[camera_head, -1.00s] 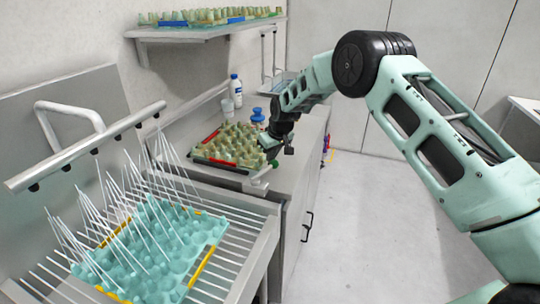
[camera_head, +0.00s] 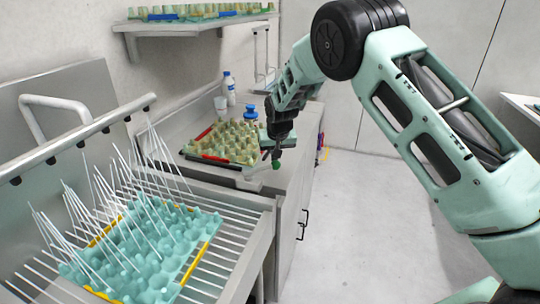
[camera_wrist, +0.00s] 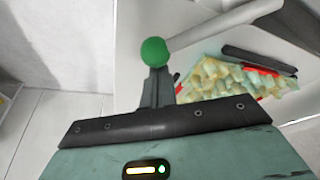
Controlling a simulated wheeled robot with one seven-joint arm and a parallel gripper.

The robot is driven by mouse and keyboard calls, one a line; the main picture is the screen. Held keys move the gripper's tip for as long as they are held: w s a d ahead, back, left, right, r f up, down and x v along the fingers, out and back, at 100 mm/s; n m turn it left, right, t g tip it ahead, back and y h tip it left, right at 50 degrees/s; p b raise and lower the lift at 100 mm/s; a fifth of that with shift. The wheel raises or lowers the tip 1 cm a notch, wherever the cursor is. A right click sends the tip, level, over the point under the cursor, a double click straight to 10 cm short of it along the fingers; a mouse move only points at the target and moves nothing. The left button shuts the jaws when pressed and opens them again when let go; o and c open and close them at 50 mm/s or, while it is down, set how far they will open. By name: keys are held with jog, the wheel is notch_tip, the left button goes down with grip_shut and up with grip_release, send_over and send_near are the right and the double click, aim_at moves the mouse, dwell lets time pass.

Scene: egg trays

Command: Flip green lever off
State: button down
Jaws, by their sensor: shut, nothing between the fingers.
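The lever's round green knob (camera_head: 276,164) shows in the head view at the right front corner of the counter. In the wrist view the green knob (camera_wrist: 154,51) sits on the end of a pale grey lever rod (camera_wrist: 222,27), which runs up to the right. My gripper (camera_head: 277,152) is just above the knob in the head view. In the wrist view the shut fingers of my gripper (camera_wrist: 157,80) point at the knob and overlap its lower edge. Nothing is between the fingers. I cannot tell whether they touch the knob.
An egg tray with yellowish contents (camera_head: 212,158) lies on the counter behind the lever. A bottle (camera_head: 229,88) and a cup (camera_head: 220,105) stand behind it. The floor at right is clear.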

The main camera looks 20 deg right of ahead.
jog(key=s+m, duration=0.2)
jog(key=s+m+h, duration=0.1)
jog(key=s+m, duration=0.1)
jog(key=shift+s+d+m+g+h, duration=0.1)
jog(key=shift+d+m+g+h, duration=0.05)
jog(key=shift+m+g+h, duration=0.15)
jog(key=s+m, duration=0.2)
jog(key=shift+s+a+m+h, duration=0.2)
jog(key=shift+m+h, duration=0.2)
jog(key=shift+s+a, duration=0.25)
jog(key=shift+s, duration=0.3)
